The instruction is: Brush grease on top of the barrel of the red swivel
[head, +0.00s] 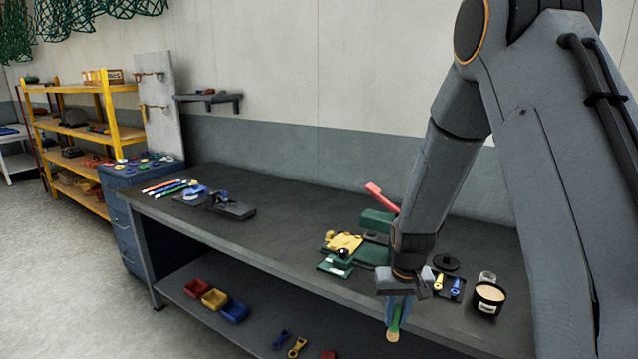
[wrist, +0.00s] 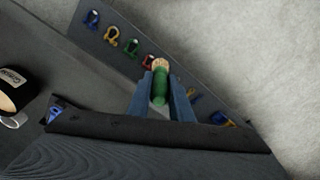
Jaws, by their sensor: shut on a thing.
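My gripper (head: 398,305) is shut on a brush (head: 394,327) in front of the workbench's front edge. In the wrist view, my gripper (wrist: 162,98) has its blue fingers on either side of the brush's green handle (wrist: 160,86), with a pale end beyond it. A black grease tub (head: 489,297) with cream contents stands open on the bench, right of my gripper; part of it shows in the wrist view (wrist: 14,92). A yellow piece (head: 438,283) and a blue piece (head: 457,287) lie beside it. I cannot make out the red swivel on the bench; my gripper hides part of that area.
A green device with a red lever (head: 380,198) and a yellow block (head: 343,242) stand left of my arm. A dark lid (head: 446,262) lies behind the small pieces. Colored shackles, one red (wrist: 148,62), lie on the lower shelf.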

